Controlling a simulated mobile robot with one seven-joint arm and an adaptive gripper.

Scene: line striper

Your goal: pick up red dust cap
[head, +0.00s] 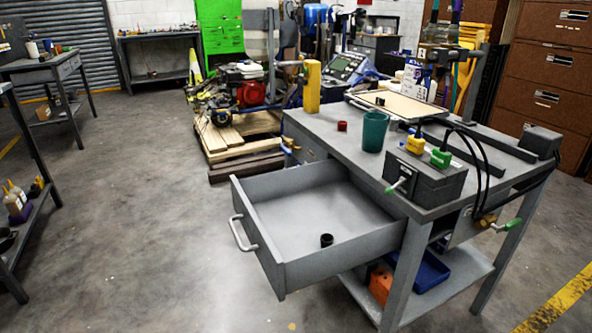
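The red dust cap (342,126) is a small dark red cylinder. It stands on the grey workbench top (318,133), left of a teal cup (374,132) and apart from it. No gripper of mine shows in the head view.
The bench drawer (300,222) is pulled open, with a small black cap (326,240) inside. A yellow block (312,87) stands at the bench's back left edge. A grey box (425,178) with yellow and green connectors and black cables sits on the right. Floor left of the drawer is clear.

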